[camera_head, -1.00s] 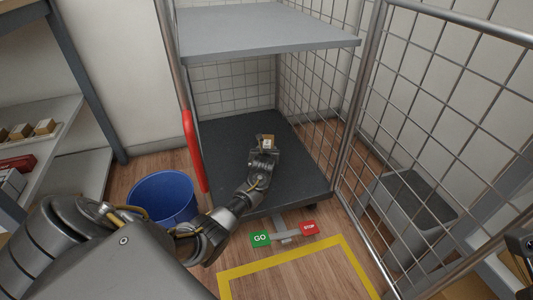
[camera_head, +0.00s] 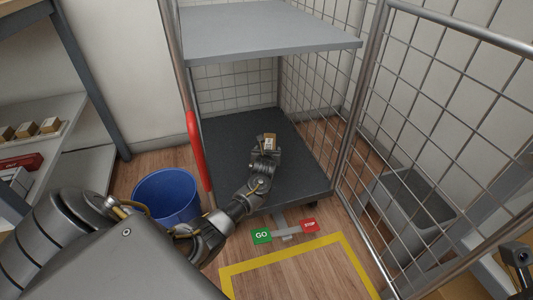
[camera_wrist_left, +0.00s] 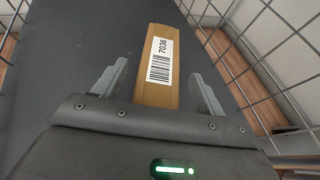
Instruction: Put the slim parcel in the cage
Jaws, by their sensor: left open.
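The slim parcel (camera_head: 270,139) is a brown box with a white label. It lies on the dark lower deck of the cage (camera_head: 238,128). In the left wrist view the parcel (camera_wrist_left: 157,85) shows its barcode label, with the number 7036. My left gripper (camera_head: 266,154) is low over the deck at the parcel's near end. In the left wrist view its two fingers (camera_wrist_left: 160,80) are open, one on each side of the parcel, with a gap on both sides. The parcel's near end is hidden by the gripper body. My right gripper's jaws are not visible.
A grey shelf (camera_head: 265,35) spans the cage above the deck. The mesh door (camera_head: 430,110) stands open at the right. A red handle (camera_head: 198,150) and a blue bin (camera_head: 166,196) are at the left. GO/STOP pedals (camera_head: 262,236) sit in front, behind a yellow floor outline (camera_head: 290,253).

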